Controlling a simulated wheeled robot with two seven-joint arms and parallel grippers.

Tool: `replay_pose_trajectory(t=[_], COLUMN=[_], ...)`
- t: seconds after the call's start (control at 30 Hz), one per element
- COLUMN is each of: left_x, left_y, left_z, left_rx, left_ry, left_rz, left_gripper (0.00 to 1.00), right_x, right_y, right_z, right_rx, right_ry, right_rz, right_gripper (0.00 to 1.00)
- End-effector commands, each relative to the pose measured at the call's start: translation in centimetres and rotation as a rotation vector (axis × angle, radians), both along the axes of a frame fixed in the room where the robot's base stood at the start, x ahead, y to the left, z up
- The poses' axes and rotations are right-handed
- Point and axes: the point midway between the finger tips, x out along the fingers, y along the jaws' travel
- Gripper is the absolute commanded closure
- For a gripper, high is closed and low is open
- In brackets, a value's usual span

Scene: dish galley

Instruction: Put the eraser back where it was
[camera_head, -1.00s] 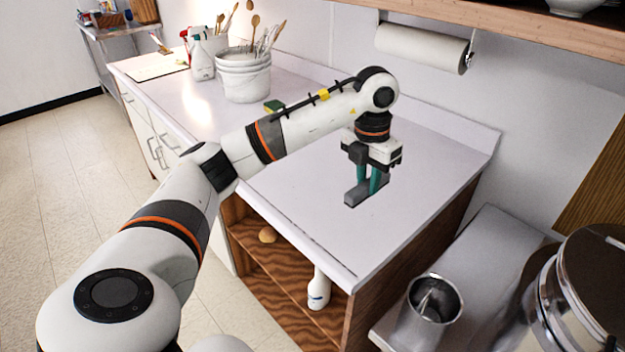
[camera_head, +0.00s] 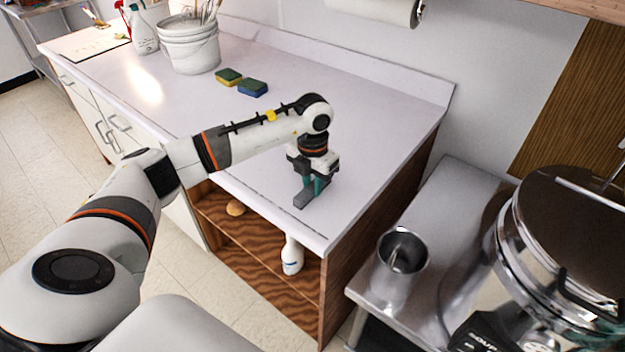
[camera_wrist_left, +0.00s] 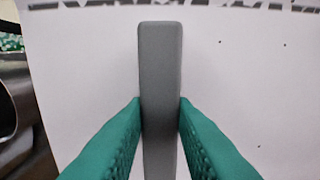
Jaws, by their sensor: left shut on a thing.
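The eraser (camera_head: 304,198) is a dark grey block at the right part of the white counter, near its front edge. My left gripper (camera_head: 316,188) points down over it with teal fingers shut on its sides. In the left wrist view the grey eraser (camera_wrist_left: 160,60) stands between the two teal fingers, which touch it on both sides. The white surface shows behind it. I cannot tell whether the eraser touches the counter or hangs just above it. My right gripper is not in view.
Two sponges (camera_head: 229,77) (camera_head: 252,88) lie farther back on the white counter (camera_head: 380,120). A white bucket (camera_head: 188,45) stands behind them. A white bottle (camera_head: 292,256) stands on the shelf below. A steel pot (camera_head: 402,262) stands on the right side table. The counter around the gripper is clear.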

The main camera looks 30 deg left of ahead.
Motion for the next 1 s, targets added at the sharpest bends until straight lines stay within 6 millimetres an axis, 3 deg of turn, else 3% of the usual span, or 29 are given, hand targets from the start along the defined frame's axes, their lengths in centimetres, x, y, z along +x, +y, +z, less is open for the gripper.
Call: replay_pose_trajectory(t=[0.3,0.33,0.43,0.8,1.0], left_x=[0.0,0.0,0.0,0.1,0.2], left_y=[0.0,0.0,0.0,0.0,0.0], left_z=[-0.4,-0.2,-0.2,0.3,3.4], left_rx=[0.000,0.000,0.000,0.000,-0.002], left_ry=[-0.001,-0.002,-0.001,-0.003,-0.008], left_rz=[0.000,0.000,0.000,0.000,-0.001], left_gripper=[0.95,0.72,0.56,0.55,0.55], right_x=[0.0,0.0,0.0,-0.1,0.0], right_y=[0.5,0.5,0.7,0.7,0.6], right_z=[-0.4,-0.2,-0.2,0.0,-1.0], right_rx=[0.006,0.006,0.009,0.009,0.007], right_ry=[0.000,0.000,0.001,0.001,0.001], right_rz=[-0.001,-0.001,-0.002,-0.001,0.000], right_gripper=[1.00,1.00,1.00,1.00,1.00])
